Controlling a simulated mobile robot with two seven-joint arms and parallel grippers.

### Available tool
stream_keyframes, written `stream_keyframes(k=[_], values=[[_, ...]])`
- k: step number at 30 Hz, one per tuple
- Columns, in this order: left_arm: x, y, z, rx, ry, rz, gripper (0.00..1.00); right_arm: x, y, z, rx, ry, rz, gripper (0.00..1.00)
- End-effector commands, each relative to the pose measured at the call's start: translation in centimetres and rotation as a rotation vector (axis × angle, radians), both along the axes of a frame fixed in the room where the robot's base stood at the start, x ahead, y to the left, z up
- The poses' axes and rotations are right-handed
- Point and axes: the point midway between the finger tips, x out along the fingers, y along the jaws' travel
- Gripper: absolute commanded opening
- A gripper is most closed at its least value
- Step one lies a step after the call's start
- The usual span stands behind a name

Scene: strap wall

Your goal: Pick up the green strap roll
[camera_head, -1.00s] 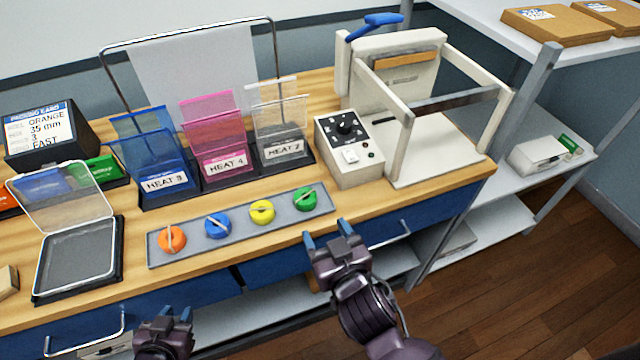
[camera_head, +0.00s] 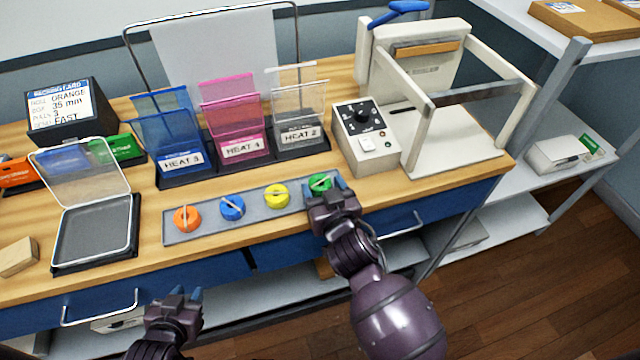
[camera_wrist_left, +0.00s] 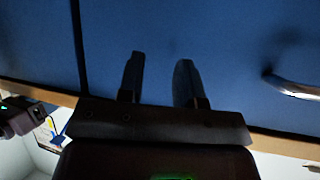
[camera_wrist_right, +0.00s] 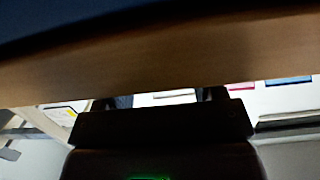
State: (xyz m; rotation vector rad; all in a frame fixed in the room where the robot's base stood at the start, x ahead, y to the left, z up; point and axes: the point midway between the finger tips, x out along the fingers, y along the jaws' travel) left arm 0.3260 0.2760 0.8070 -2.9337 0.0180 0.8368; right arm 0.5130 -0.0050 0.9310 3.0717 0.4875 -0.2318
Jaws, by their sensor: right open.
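The green strap roll (camera_head: 319,182) sits at the right end of a grey tray (camera_head: 240,214) on the bench, partly hidden behind my right gripper. My right gripper (camera_head: 325,186) is open, with its fingertips close to the near side of the green roll. I cannot tell whether they touch it. In the right wrist view the fingers (camera_wrist_right: 160,98) are dim, and the roll does not show. My left gripper (camera_head: 183,294) is low in front of the blue drawers, away from the roll. In the left wrist view its fingers (camera_wrist_left: 160,82) are apart and empty.
Orange (camera_head: 187,219), blue (camera_head: 232,208) and yellow (camera_head: 277,196) rolls share the tray. Behind stand the heat card holders (camera_head: 240,150) and a control box (camera_head: 366,138). A press frame (camera_head: 455,120) stands right. A clear-lidded box (camera_head: 95,235) stands left.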

Motion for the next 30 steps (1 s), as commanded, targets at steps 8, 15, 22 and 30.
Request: stream_keyframes(k=[8, 15, 22, 30], values=[[0.14, -0.04, 0.02, -0.001, -0.003, -0.001, 0.33, 1.46, 0.48, -0.26, -0.001, 0.001, 0.0, 0.63], [0.11, -0.04, 0.05, -0.001, -0.003, -0.001, 0.33, 1.43, 0.46, -0.25, -0.001, 0.001, 0.0, 0.51], [-0.18, 0.01, -0.09, 0.0, 0.002, 0.0, 0.33, 1.42, 0.47, -0.24, -0.001, 0.0, 0.0, 0.27], [-0.37, 0.07, 0.01, 0.001, 0.005, 0.001, 0.33, 1.44, 0.47, 0.47, 0.0, -0.002, 0.0, 0.27]])
